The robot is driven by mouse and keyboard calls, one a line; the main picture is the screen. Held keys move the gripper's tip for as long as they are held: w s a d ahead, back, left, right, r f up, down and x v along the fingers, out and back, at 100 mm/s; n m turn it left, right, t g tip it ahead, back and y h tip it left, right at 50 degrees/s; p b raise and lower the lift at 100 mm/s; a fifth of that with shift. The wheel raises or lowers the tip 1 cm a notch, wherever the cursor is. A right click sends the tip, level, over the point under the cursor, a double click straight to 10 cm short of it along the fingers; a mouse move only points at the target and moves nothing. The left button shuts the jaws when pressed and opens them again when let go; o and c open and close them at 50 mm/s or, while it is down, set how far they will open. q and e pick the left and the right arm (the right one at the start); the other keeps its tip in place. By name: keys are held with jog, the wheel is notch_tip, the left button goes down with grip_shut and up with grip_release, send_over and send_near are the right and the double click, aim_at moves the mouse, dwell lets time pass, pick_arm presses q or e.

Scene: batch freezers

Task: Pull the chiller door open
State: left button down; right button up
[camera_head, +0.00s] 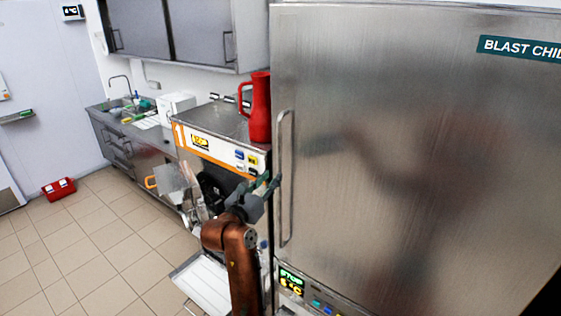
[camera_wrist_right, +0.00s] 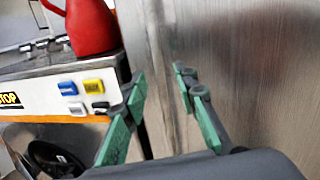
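The chiller door (camera_head: 400,130) is a large brushed-metal panel filling the right of the head view. It looks closed. Its long vertical bar handle (camera_head: 284,180) runs along its left edge. My right gripper (camera_head: 270,181) is at the handle's mid-height, its fingertips close to the bar. In the right wrist view my right gripper (camera_wrist_right: 162,82) has its two green-padded fingers spread apart. The metal handle (camera_wrist_right: 158,50) runs upright in line with the gap between them; I cannot tell whether either finger touches it. My left gripper is not in view.
An orange-and-white batch freezer (camera_head: 215,140) stands left of the chiller, with a red jug (camera_head: 259,108) on top. A control panel (camera_head: 292,282) is below the door. A red box (camera_head: 58,188) lies on the tiled floor, which is otherwise mostly clear at left.

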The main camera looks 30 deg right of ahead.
aim_at(279, 165)
jog(key=shift+m+y, duration=0.4)
jog(key=w+d, duration=0.1)
jog(key=w+d+r+p, duration=0.1)
jog(key=d, duration=0.1)
jog(key=w+d+p, duration=0.1)
jog(key=d, duration=0.1)
jog(key=shift+w+d+r, duration=0.15)
jog(key=shift+d+r, duration=0.05)
jog(key=shift+r, duration=0.2)
jog(key=shift+w+d, duration=0.3)
jog(key=shift+d, duration=0.05)
jog(key=shift+a, duration=0.1)
jog(key=shift+f, duration=0.1)
jog(key=shift+c, duration=1.4)
grip_shut()
